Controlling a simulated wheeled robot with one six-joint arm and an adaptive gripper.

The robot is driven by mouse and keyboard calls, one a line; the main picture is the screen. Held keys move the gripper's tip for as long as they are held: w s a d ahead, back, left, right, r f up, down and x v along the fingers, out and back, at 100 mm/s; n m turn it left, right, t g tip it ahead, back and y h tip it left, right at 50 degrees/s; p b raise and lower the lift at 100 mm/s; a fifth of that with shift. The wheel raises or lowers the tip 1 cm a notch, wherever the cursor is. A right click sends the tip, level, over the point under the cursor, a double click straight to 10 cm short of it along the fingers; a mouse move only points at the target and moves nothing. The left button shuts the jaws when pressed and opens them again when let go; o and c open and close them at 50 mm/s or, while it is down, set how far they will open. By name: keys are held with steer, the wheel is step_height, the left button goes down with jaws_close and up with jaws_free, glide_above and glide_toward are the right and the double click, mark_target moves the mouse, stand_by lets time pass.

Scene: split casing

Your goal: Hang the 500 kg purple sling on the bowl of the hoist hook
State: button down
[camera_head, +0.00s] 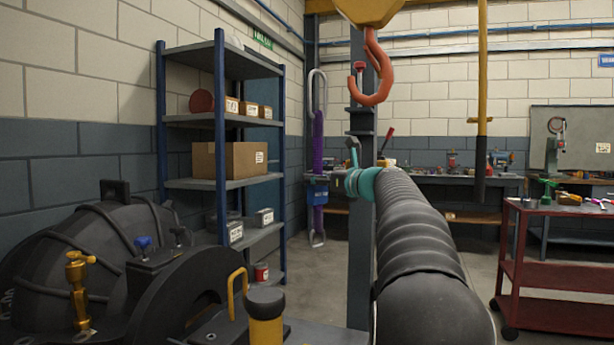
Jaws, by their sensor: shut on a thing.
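The orange hoist hook (383,83) hangs at the top centre below its yellow block (372,8), with its bowl empty. The purple sling (318,146) is upright to the left of the hook and lower. It has a long pale metal loop (324,92) at its top end, a blue tag (317,194) on its body and another pale loop at the bottom. My gripper (316,179) is shut on the sling near the tag. The fingers are small and partly hidden there. The sling's top loop is apart from the hook in the picture.
A blue-framed shelf (219,120) with boxes stands left. A dark machine casing (100,250) fills the lower left. A grey column (361,230) stands behind my arm. A yellow pole (482,80) hangs right of the hook. A red cart (560,265) stands at right.

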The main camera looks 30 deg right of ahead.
steer(key=shift+d+r, duration=0.15)
steer(key=shift+r, duration=0.25)
steer(key=s+d, duration=0.2)
steer(key=s+d+b, duration=0.1)
steer(key=s, duration=0.1)
steer(key=shift+s+d+f, duration=0.1)
steer(key=shift+d+f, duration=0.05)
steer(key=shift+f, duration=0.1)
stand_by(0.4)
steer(key=shift+s+d, duration=0.3)
steer(key=shift+s, duration=0.15)
steer(key=shift+p, duration=0.45)
stand_by(0.3)
steer(key=shift+s+d+f, duration=0.2)
steer(key=shift+s+d, duration=0.65)
steer(key=shift+s, duration=0.15)
steer(key=shift+s+d+f, duration=0.15)
steer(key=shift+s+d, duration=0.7)
steer(key=shift+s, duration=0.1)
steer(key=shift+f, duration=0.1)
